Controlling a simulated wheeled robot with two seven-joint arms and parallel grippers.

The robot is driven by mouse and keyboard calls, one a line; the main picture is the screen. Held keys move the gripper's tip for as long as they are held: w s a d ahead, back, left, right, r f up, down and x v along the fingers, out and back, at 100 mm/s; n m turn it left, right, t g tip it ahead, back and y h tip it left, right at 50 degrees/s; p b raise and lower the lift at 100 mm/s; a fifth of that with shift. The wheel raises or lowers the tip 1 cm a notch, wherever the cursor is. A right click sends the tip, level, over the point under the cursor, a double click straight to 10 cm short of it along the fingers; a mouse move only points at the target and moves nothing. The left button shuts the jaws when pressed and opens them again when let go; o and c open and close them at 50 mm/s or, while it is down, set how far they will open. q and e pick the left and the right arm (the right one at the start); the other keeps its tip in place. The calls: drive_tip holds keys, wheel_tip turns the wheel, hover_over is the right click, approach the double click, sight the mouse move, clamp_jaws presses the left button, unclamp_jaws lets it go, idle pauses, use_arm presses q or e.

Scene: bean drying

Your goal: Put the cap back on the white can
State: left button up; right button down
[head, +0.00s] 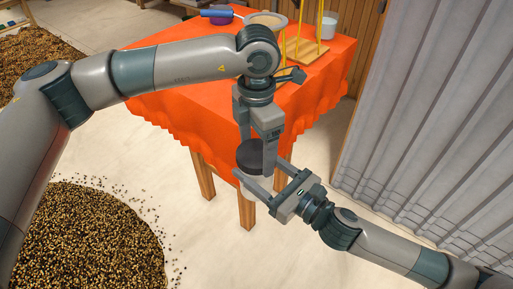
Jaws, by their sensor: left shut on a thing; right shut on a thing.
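A dark round cap (255,158) is between the fingertips of my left gripper (256,154), which points down in front of the orange-covered table. My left gripper is shut on the cap. The white can (252,196) is directly below the cap and is mostly hidden by the cap and the fingers. My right gripper (259,184) comes in from the lower right and is shut on the can, holding it in the air. The cap appears level over the can's top. I cannot tell whether the two touch.
The table with the orange cloth (180,75) stands behind the grippers. Bean piles (80,245) lie on the floor at left. A grey curtain (430,120) hangs at right.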

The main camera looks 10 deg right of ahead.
use_arm(q)
drive_tip(key=m, duration=0.7)
drive_tip(key=shift+w+a, duration=0.1)
drive_tip(key=o, duration=1.2)
drive_tip(key=shift+r, duration=0.1)
drive_tip(key=shift+r, duration=2.2)
drive_tip(key=shift+c, duration=0.4)
drive_tip(key=r+n, duration=0.2)
drive_tip(key=n, duration=0.1)
drive_tip(key=shift+n, duration=0.3)
drive_tip(key=shift+r+n, duration=0.35)
drive_tip(key=shift+n, duration=0.5)
drive_tip(key=shift+r+n, duration=0.35)
drive_tip(key=shift+n, duration=0.5)
